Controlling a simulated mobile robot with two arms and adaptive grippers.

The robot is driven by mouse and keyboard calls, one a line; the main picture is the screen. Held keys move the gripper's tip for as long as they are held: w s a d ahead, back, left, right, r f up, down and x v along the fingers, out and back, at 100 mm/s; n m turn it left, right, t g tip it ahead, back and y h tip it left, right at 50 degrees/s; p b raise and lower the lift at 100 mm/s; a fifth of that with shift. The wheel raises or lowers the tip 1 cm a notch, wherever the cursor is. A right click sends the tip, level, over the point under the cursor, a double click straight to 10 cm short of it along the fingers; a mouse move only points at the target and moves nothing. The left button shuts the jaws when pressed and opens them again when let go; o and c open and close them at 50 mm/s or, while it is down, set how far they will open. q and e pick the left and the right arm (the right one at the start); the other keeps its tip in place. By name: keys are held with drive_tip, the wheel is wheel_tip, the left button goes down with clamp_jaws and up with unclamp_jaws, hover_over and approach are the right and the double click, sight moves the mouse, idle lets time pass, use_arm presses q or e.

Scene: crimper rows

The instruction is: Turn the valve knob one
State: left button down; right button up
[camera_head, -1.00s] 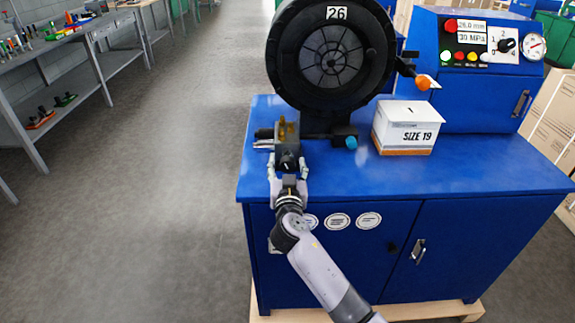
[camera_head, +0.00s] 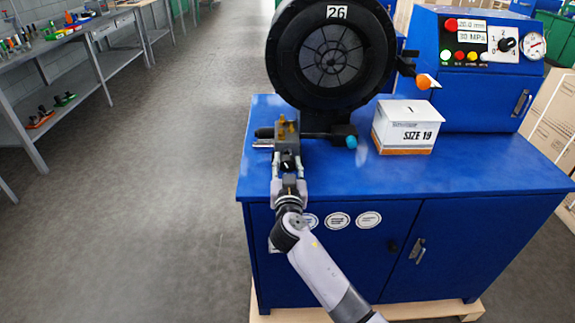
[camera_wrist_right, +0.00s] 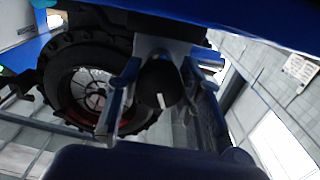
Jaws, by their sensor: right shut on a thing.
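The black valve knob (camera_head: 289,162) is on the front of a small dark valve block (camera_head: 287,138) at the left front of the blue bench. It also shows in the right wrist view (camera_wrist_right: 160,88), with a white mark that stands nearly upright there. My right gripper (camera_head: 287,168) is shut on the knob, with one finger on each side. In the right wrist view my right gripper (camera_wrist_right: 158,95) has the knob between its fingers. The fingers hide part of the knob in the head view. My left gripper is not in view.
The large black crimper head (camera_head: 281,70) marked 26 stands behind the block. A white SIZE 19 box (camera_head: 406,128) is to its right on the blue bench (camera_head: 480,165). A control panel (camera_head: 475,42) with a dial and lamps stands at the back right. Grey floor lies free at left.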

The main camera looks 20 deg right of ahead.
drive_tip(key=n+b, duration=0.1)
drive_tip(key=n, duration=0.3)
drive_tip(key=shift+n, duration=0.4)
drive_tip(key=n, duration=0.4)
drive_tip(key=shift+n, duration=0.3)
idle(0.3)
drive_tip(key=o, duration=1.2)
drive_tip(key=shift+c, duration=0.2)
